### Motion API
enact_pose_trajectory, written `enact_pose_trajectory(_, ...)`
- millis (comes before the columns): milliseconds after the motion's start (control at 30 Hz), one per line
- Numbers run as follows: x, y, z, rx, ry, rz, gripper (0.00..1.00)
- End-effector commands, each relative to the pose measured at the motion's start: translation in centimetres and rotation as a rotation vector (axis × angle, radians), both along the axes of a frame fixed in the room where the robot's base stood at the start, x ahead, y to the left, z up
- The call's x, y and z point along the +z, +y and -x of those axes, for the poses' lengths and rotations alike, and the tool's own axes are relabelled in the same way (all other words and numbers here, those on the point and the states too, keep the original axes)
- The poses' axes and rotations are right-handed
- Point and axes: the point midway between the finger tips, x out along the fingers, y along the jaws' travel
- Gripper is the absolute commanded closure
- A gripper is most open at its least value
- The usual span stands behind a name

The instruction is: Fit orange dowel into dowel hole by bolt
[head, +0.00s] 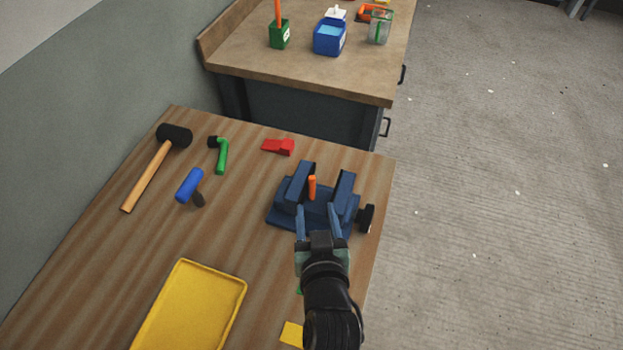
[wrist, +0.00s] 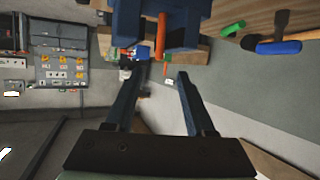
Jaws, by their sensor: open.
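The orange dowel (head: 312,187) stands upright between the two raised blocks of a dark blue mould fixture (head: 288,218). Its lower end is hidden, so I cannot tell how deep it sits or in what hole. In the wrist view the dowel (wrist: 161,36) shows against the blue fixture (wrist: 128,22), ahead of the fingers. My gripper (head: 318,208) is open and empty at the near side of the fixture, its fingers pointing toward the dowel. In the wrist view a clear gap shows between the fingertips (wrist: 160,72). I cannot make out the bolt or dowel hole.
A black knob (head: 367,217) sticks out at the fixture's right, near the table edge. A yellow tray (head: 238,283) lies nearer. Wood between is clear.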

Motion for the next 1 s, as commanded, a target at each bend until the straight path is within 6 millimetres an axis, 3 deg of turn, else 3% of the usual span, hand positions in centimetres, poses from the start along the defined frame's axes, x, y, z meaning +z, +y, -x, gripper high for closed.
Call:
enact_pose_trajectory(200, -1.1, 0.2, -3.1, 0.0, -0.001, 0.0, 0.45)
enact_pose_trajectory(467, -1.5, 0.4, -4.5, 0.0, -0.001, 0.0, 0.45)
enact_pose_trajectory(800, -2.4, 0.7, -8.4, 0.0, -0.001, 0.0, 0.45)
enact_pose_trajectory(1000, -2.8, 0.7, -9.1, 0.0, 0.0, 0.0, 0.45)
